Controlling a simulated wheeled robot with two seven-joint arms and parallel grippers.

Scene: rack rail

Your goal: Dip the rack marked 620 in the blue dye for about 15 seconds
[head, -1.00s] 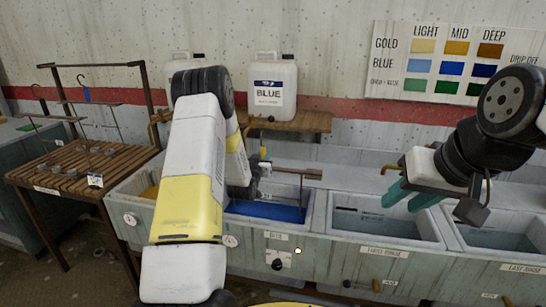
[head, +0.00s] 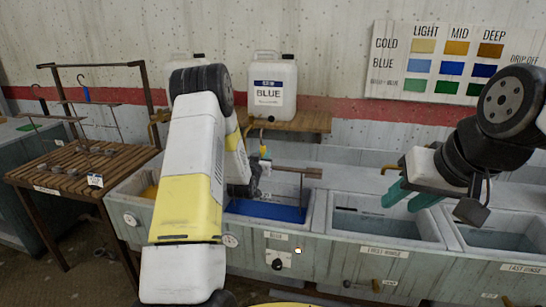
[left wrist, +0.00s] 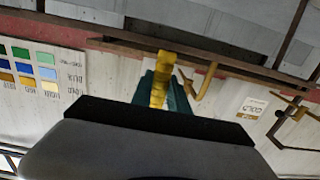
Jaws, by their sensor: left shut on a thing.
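The blue dye (head: 268,211) fills a vat in the middle of the bench. My left gripper (head: 252,180) is over this vat, partly hidden behind my own arm. In the left wrist view its teal fingers are shut on a yellow hook (left wrist: 160,82). The hooked rack (head: 297,172) shows in the head view as a brown bar, with a thin rod going down toward the dye. Its lower part is hard to make out, and I cannot read its number. My right gripper (head: 409,197) is open and empty above the first rinse vat.
A slatted table (head: 80,165) at the left carries a frame with other hooked racks (head: 88,100). A blue dye jug (head: 272,85) stands on a shelf behind the vats. Rinse vats (head: 385,222) lie to the right. A colour chart (head: 450,65) hangs on the wall.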

